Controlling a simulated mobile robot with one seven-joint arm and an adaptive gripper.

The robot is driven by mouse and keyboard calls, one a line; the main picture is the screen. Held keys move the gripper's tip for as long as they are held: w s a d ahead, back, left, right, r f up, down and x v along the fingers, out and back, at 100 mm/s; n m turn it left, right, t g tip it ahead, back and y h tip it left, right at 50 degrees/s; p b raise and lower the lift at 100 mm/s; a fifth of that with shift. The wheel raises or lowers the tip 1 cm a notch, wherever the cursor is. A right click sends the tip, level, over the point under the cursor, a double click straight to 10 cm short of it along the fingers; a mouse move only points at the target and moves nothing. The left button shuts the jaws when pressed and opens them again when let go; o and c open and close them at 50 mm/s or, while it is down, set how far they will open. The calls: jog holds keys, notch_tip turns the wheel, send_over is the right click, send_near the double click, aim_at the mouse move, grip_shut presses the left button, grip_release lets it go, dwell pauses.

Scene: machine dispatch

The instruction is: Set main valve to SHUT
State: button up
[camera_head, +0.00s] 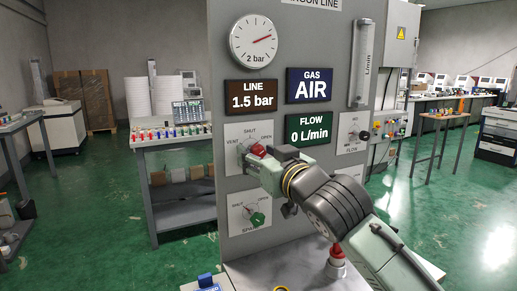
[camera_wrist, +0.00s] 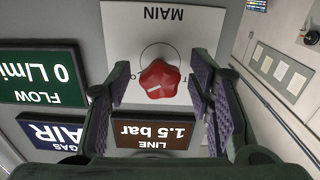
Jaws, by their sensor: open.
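The main valve is a red lobed knob (camera_wrist: 160,82) on a white plate (camera_wrist: 150,32) marked MAIN, upside down in the wrist view. A pale mark shows on the knob; I cannot tell which setting it points to. My gripper (camera_wrist: 160,70) is open, with one finger on each side of the knob and visible gaps between. It also shows at the panel in the head view (camera_head: 264,158).
The grey panel carries a gauge (camera_head: 253,40), the LINE 1.5 bar display (camera_head: 251,94), the AIR display (camera_head: 309,85) and the FLOW 0 L/min display (camera_head: 306,129). A green knob (camera_head: 257,219) sits below and a flow knob (camera_head: 364,135) to the right.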

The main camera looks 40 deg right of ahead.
jog(key=shift+w, duration=0.2)
grip_shut()
dwell(0.6)
